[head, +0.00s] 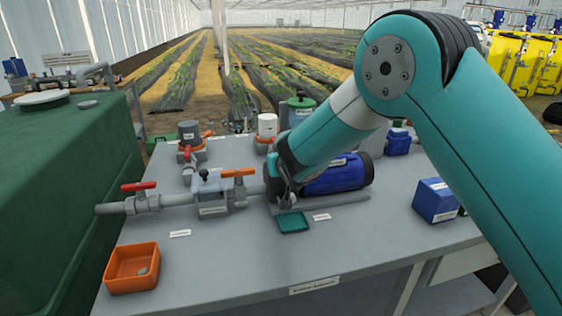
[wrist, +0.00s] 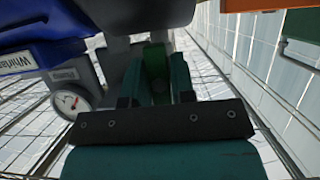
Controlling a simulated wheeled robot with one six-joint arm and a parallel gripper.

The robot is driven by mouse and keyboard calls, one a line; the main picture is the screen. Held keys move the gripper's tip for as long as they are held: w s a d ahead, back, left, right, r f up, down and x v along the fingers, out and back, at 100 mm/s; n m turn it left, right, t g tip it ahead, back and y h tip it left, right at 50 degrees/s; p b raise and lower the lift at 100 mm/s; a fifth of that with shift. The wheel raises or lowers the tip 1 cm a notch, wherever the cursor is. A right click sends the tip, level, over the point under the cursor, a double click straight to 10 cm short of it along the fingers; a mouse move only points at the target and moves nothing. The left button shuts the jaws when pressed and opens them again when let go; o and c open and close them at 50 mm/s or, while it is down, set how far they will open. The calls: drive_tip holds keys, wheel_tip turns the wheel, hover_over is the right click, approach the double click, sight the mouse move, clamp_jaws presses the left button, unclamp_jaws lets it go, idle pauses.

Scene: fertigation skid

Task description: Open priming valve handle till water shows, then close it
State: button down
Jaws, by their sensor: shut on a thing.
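My gripper (head: 287,197) is low at the left end of the blue pump motor (head: 335,175), by the grey pump body. In the wrist view the two teal fingers of my gripper (wrist: 158,75) are shut on a dark green handle (wrist: 154,58), which I take to be the priming valve handle. Grey pump housing lies above and around it. In the head view my gripper and arm hide the handle. A small green tray (head: 293,222) sits on the bench just below my gripper. I see no water at the valve or in the tray.
A red-handled valve (head: 138,186) and an orange-handled valve (head: 238,172) sit on the pipe to the left. A gauge (wrist: 70,101) is close beside my gripper. An orange bin (head: 131,270) and a blue box (head: 435,201) stand on the bench; its front is clear.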

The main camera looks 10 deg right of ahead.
drive_tip(key=c, duration=1)
unclamp_jaws()
drive_tip(key=shift+c, duration=0.2)
drive_tip(key=shift+s, duration=0.1)
drive_tip(key=b+v, duration=0.2)
drive_tip(key=v, duration=1.5)
drive_tip(key=shift+b, duration=0.35)
drive_tip(key=shift+s+d, duration=0.1)
drive_tip(key=s+d+r+n+g+y+p, duration=0.1)
drive_tip(key=s+g, duration=0.3)
drive_tip(key=s, duration=0.5)
drive_tip(key=s+d+r+n+g+y+p, duration=0.1)
drive_tip(key=s+r+g+p, duration=0.3)
drive_tip(key=s, duration=0.5)
drive_tip(key=s+d+r+n+g+p, duration=0.2)
drive_tip(key=s+g, duration=0.3)
drive_tip(key=s, duration=0.4)
drive_tip(key=shift+s+d+r+n+y+p, duration=0.4)
drive_tip(key=shift+d+r+n, duration=0.2)
drive_tip(key=shift+n, duration=0.2)
